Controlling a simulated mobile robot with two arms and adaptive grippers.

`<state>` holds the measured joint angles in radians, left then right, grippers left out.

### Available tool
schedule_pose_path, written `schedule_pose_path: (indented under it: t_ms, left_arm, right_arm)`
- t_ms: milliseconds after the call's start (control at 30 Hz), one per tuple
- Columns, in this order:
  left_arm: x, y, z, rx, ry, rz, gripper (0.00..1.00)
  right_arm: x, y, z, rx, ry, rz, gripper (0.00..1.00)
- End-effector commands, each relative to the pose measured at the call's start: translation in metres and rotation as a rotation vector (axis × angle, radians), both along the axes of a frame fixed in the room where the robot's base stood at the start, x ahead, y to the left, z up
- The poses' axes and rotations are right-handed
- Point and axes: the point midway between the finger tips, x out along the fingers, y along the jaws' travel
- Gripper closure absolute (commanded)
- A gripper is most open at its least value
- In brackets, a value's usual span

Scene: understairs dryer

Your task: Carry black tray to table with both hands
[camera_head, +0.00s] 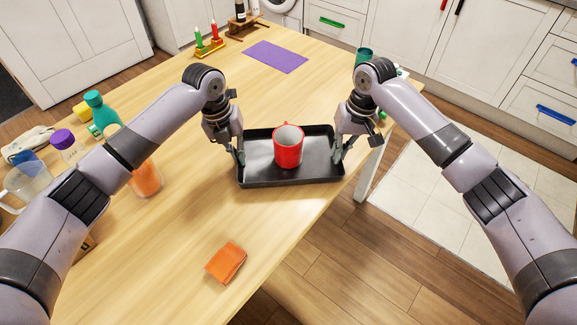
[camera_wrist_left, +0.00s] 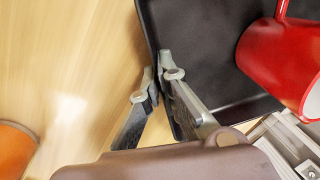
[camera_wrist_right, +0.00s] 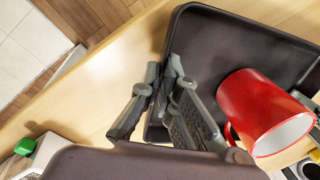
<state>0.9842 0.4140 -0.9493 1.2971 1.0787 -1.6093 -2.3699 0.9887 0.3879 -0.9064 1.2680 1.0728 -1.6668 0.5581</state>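The black tray (camera_head: 262,178) is level over the wooden table near its right edge; I cannot tell whether it rests on the top or hangs just above it. A red mug (camera_head: 288,147) stands upright in the tray. My left gripper (camera_head: 238,155) is at the tray's left rim. In the left wrist view its fingers (camera_wrist_left: 160,78) straddle the rim and close on it. My right gripper (camera_head: 340,152) is at the right rim. In the right wrist view its fingers (camera_wrist_right: 163,80) also pinch the rim, one on each side.
The table (camera_head: 180,235) holds an orange cloth-like item (camera_head: 226,262) in front of the tray, bottles and a jug at the left, and a purple mat (camera_head: 275,57) behind. A teal cup (camera_head: 363,56) stands near the far right edge. Open floor lies right of the table.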

Motion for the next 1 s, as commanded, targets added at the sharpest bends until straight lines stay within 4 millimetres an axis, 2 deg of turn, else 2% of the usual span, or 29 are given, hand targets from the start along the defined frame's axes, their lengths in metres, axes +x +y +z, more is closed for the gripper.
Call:
schedule_pose_path:
  t_ms: [200, 300, 567, 867, 1000]
  left_arm:
    - [0.000, 0.002, -0.016, 0.004, 0.000, 0.003, 1.00]
    - [0.000, 0.002, -0.013, 0.005, 0.001, 0.003, 0.91]
    - [0.000, 0.001, -0.013, 0.002, 0.000, 0.001, 0.75]
    - [0.000, 0.000, -0.011, 0.000, 0.000, 0.000, 0.75]
    - [0.000, 0.002, 0.003, -0.001, -0.002, -0.001, 0.75]
  right_arm:
    - [0.001, -0.002, -0.016, -0.004, 0.000, -0.003, 1.00]
    - [0.000, -0.002, -0.013, -0.004, 0.000, -0.003, 0.91]
    - [0.000, -0.001, -0.013, -0.002, 0.000, -0.001, 0.75]
    - [0.000, 0.000, -0.012, 0.000, 0.000, 0.000, 0.75]
    - [0.000, 0.000, -0.012, 0.000, 0.000, 0.000, 0.75]
